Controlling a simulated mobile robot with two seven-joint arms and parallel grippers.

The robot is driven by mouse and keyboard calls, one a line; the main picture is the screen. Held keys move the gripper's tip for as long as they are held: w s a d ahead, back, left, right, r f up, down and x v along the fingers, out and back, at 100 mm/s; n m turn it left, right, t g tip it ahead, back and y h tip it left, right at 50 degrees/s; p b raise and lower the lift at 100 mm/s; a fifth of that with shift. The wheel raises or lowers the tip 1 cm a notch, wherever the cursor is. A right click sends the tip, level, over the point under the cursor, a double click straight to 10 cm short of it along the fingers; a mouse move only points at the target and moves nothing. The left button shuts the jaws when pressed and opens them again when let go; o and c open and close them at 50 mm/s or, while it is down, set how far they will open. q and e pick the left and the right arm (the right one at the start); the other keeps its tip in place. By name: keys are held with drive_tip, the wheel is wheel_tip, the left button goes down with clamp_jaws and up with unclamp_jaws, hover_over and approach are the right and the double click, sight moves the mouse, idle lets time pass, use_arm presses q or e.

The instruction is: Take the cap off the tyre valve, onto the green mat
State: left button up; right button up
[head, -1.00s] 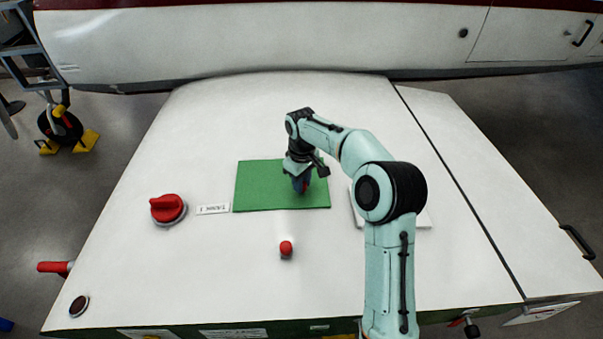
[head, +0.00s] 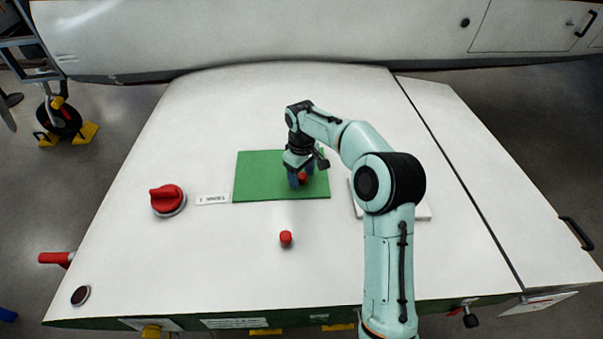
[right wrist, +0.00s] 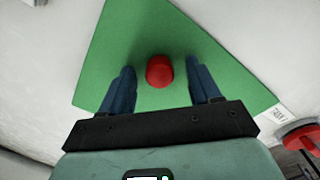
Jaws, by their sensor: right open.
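A red cap (head: 302,178) is at the green mat (head: 250,180), toward the mat's right side. In the right wrist view the red cap (right wrist: 159,71) shows between the two blue fingers of my right gripper (right wrist: 160,85), with a clear gap on each side. My right gripper (head: 302,179) is open, low over the mat (right wrist: 140,30). A second small red piece (head: 286,239) stands on the white top in front of the mat; I cannot tell whether it is a cap on a valve. My left gripper is not in view.
A red rotary knob (head: 167,200) and a small label (head: 212,199) are left of the mat. A white flat plate (head: 424,211) is partly hidden behind my right arm. A wheel with yellow chocks (head: 62,118) stands on the floor at left. The white top beyond the mat is clear.

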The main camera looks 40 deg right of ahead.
sight(301, 174)
drive_tip(key=shift+w+r+p, duration=0.1)
drive_tip(key=shift+r+p, duration=0.4)
drive_tip(key=shift+r, duration=0.85)
drive_tip(key=shift+w+r, duration=0.1)
drive_tip(key=shift+r, duration=0.4)
drive_tip(key=shift+s+r, duration=0.25)
drive_tip(key=shift+r, duration=0.8)
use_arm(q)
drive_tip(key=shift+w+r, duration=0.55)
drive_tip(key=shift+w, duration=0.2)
use_arm(e)
drive_tip(key=shift+w+r, duration=0.1)
drive_tip(key=shift+r, duration=0.55)
